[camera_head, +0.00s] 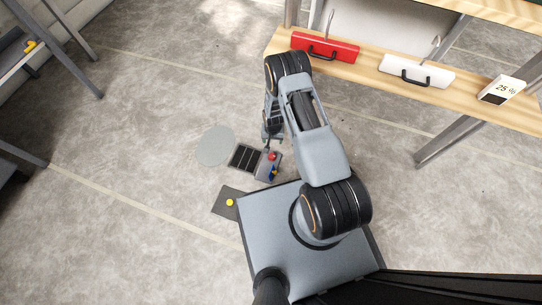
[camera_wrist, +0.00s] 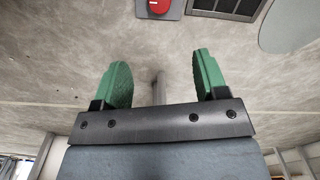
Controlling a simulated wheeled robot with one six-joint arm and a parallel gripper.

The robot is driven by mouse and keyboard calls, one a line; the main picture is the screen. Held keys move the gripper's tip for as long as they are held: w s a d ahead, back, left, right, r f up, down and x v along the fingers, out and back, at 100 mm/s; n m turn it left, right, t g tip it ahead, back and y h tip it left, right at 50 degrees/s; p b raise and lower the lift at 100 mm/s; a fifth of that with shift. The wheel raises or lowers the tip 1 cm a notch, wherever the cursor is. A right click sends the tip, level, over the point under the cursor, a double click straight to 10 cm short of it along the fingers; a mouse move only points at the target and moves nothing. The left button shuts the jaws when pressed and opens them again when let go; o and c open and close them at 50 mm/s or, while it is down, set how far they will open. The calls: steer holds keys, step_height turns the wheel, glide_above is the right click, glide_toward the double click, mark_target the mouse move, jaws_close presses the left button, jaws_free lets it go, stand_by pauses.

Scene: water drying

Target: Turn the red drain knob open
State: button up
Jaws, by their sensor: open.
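The red drain knob (camera_wrist: 159,6) shows at the top edge of the wrist view, cut off by the frame, on a grey plate (camera_wrist: 174,11). In the head view a small red knob (camera_head: 272,156) sits on a grey panel beside a dark grille, with blue and yellow parts just below it. My gripper (camera_wrist: 160,80) has two green fingers spread apart with nothing between them. The fingers are apart from the knob, below it in the wrist view. In the head view my arm partly hides the area above the panel.
The dark grille (camera_head: 244,158) and a pale round disc (camera_head: 215,146) lie left of the knob. A dark plate with a yellow button (camera_head: 229,202) is near my base. A wooden bench (camera_head: 377,75) bears a red case (camera_head: 325,47) and a white case (camera_head: 416,72).

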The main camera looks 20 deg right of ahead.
mark_target(272, 155)
steer(key=f+b, duration=0.3)
steer(key=f, duration=0.5)
steer(key=f+b, duration=0.3)
steer(key=f, duration=0.5)
steer(key=shift+s+a+b, duration=0.1)
steer(key=shift+s+b, duration=0.1)
steer(key=shift+b, duration=0.15)
steer(key=c, duration=0.9)
